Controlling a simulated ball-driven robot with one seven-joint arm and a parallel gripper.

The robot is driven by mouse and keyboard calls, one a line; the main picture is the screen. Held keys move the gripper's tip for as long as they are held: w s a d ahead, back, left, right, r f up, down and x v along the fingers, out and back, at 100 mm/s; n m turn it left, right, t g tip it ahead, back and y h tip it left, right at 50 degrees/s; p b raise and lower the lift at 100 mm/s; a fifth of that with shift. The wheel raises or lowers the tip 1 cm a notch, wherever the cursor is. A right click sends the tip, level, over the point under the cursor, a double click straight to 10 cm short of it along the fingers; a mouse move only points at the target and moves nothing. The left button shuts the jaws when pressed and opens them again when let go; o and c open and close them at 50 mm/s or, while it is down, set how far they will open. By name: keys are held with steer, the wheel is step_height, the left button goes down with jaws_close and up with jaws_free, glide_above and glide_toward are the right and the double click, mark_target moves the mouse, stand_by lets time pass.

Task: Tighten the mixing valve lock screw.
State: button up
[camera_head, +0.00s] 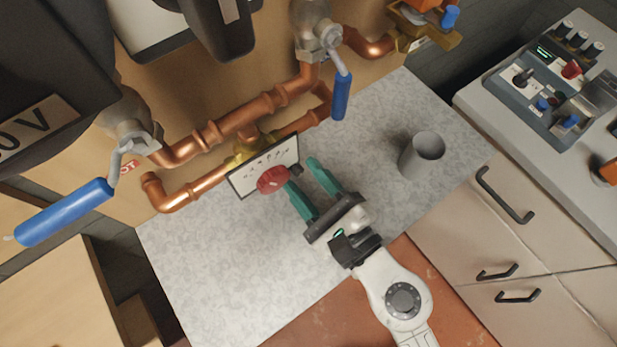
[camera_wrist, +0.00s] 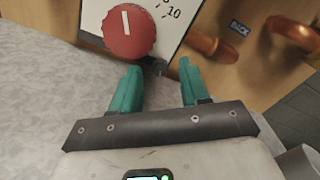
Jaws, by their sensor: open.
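The mixing valve's red knob (camera_head: 272,179) sits on a white scale plate (camera_head: 251,172) in front of the copper pipes. The red knob also shows at the top of the wrist view (camera_wrist: 129,34). A small dark lock screw (camera_wrist: 155,67) shows beside the knob at the plate's lower edge; in the head view it (camera_head: 296,170) is small. My gripper (camera_head: 301,173) is open, with teal fingers pointing at the plate. In the wrist view the screw appears between the fingertips (camera_wrist: 158,72), close to the left one. I cannot tell whether a finger touches it.
Copper pipes (camera_head: 232,122) run behind and above the plate. Blue-handled valves hang at left (camera_head: 65,212) and above (camera_head: 341,96). A grey cup (camera_head: 422,154) stands right of my gripper on the speckled countertop (camera_head: 215,270). A control panel (camera_head: 560,85) sits at right.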

steer(key=b+v, duration=0.3)
steer(key=v, duration=0.1)
steer(key=b+v, duration=0.2)
steer(key=v, duration=0.3)
steer(key=shift+s+d+f+b, duration=0.15)
steer(key=shift+f+b, duration=0.1)
steer(key=shift+b, duration=0.15)
steer(key=shift+s+d+r+b, duration=0.25)
steer(key=shift+s+d+b, duration=0.1)
steer(key=shift+s, duration=0.25)
